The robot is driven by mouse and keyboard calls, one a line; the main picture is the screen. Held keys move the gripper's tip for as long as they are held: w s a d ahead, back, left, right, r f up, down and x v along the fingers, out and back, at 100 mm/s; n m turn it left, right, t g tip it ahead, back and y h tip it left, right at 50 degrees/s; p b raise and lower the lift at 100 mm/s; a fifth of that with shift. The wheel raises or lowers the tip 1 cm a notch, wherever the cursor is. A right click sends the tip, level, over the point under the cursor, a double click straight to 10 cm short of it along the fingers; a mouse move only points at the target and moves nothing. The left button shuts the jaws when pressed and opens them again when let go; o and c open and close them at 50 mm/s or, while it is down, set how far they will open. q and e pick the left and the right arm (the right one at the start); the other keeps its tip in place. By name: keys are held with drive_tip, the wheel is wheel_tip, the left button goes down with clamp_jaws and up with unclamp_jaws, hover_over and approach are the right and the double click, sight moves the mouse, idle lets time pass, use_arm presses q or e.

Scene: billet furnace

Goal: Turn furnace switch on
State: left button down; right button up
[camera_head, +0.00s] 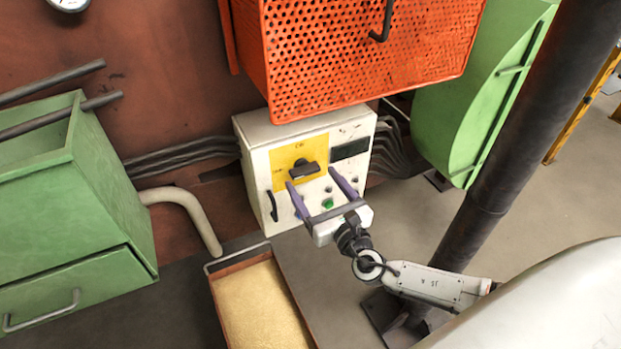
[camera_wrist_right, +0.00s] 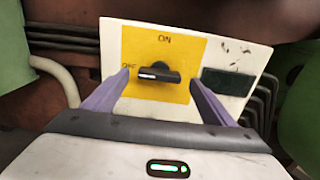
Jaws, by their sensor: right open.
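The furnace switch is a black rotary knob (camera_head: 305,169) on a yellow plate (camera_head: 290,153) on the front of a white control box (camera_head: 258,128). My right gripper (camera_head: 317,185) is open in front of the box. Its purple fingers stand apart, one to each side of the knob in the wrist view (camera_wrist_right: 160,82). I cannot tell whether they touch the panel. My left gripper is not in view.
An orange perforated cage (camera_head: 365,55) overhangs the box. A green cabinet (camera_head: 70,200) stands left, a green housing (camera_head: 470,95) right. A dark pillar (camera_head: 510,150) rises beside my right arm. A tray of yellowish grains (camera_head: 262,305) lies below the box. Cables run behind.

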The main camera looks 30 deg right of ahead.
sight(304, 169)
drive_tip(key=shift+w, duration=1.15)
